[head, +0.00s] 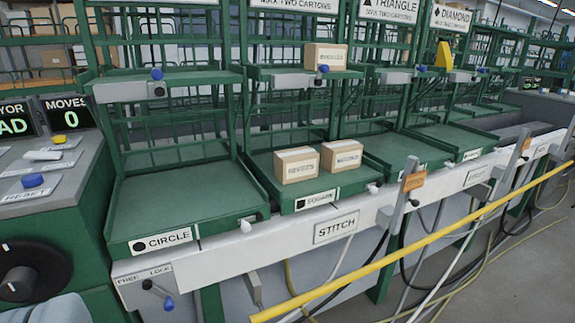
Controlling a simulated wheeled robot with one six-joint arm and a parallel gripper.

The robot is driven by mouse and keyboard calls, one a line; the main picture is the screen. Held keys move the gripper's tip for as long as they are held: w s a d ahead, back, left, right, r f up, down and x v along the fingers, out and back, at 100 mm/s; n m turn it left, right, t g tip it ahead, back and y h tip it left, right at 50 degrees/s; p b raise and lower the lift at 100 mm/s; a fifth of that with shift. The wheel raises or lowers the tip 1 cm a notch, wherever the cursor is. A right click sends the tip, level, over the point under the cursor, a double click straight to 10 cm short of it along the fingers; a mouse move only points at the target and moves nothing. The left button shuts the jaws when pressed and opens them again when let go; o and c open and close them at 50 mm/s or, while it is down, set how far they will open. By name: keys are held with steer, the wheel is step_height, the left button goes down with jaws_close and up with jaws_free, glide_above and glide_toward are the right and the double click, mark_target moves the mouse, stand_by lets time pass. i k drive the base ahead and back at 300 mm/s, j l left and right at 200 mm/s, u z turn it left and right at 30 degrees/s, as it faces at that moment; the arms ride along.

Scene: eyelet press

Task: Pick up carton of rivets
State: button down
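Two small tan cartons sit side by side on the green tray marked SQUARE (262,165), in the middle of the view. The left carton (296,168) has a blurred label that seems to read RIVETS. The right carton (342,156) has a label too blurred to read for sure. A third tan carton (325,57) stands on the upper shelf above, its label also unclear. All three are upright. My gripper's fingers do not show in this view.
The tray marked CIRCLE (170,200) at left is empty. A yellow rail (400,253) runs across the front, with grey posts behind it. A console (40,165) with knobs and a MOVES display reading 0 stands at left. A yellow wedge (443,55) sits on an upper shelf.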

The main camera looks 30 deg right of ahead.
mark_target(296, 164)
steer(key=i+l, duration=0.2)
steer(key=l, duration=0.2)
steer(key=i+l, duration=0.15)
steer(key=l, duration=0.2)
steer(key=i+l, duration=0.2)
steer(key=l, duration=0.2)
steer(key=i+l, duration=0.2)
steer(key=l, duration=0.15)
steer(key=i+l, duration=0.15)
steer(key=l, duration=0.25)
steer(key=z, duration=0.05)
